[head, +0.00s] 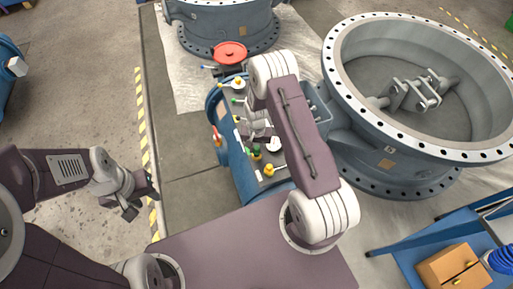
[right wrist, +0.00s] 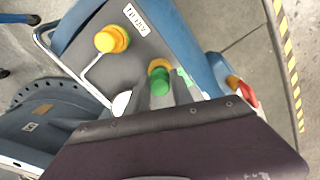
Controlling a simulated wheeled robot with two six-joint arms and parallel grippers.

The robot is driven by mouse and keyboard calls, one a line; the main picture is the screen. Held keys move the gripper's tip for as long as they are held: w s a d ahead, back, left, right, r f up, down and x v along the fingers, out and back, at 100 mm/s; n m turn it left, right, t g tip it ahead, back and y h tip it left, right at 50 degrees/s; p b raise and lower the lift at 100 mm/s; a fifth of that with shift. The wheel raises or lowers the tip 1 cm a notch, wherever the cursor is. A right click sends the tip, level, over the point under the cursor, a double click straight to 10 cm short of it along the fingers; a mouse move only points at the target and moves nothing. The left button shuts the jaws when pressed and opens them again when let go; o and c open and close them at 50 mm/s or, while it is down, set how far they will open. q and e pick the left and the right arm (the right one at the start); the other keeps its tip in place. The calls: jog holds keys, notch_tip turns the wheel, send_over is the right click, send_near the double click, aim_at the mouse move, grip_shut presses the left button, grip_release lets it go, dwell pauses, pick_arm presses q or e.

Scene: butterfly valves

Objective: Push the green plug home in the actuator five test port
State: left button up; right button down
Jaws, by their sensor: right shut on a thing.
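The green plug (right wrist: 161,84) shows in the right wrist view between the grey fingers of my right gripper (right wrist: 162,96), which is shut on it. A yellow ring or cap (right wrist: 158,65) sits right beside the plug's far end. I cannot tell how deep the plug sits. In the head view the green plug (head: 256,151) is a small spot on the blue and grey actuator (head: 243,179), and my right arm covers much of the panel. My left gripper (head: 140,197) hangs over the floor at the left, empty, its dark fingers apart.
A yellow knob (right wrist: 112,39) stands beside a white label (right wrist: 137,18) on the panel. A red-orange part (right wrist: 246,94) is on the actuator's side. A large flanged valve (head: 345,110) stands at right. A cardboard box (head: 447,265) is on a blue cart. Floor at left is clear.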

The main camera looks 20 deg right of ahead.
aim_at(256, 147)
jog(key=shift+f+b, duration=0.7)
jog(key=shift+f, duration=0.35)
dwell(1.2)
jog(key=c, duration=1)
grip_release()
jog(key=shift+c, duration=0.2)
jog(key=shift+o, duration=0.4)
jog(key=o, duration=0.4)
jog(key=shift+r, duration=0.1)
notch_tip(256, 147, up, 8)
jog(key=p, duration=0.6)
jog(key=shift+f, duration=0.25)
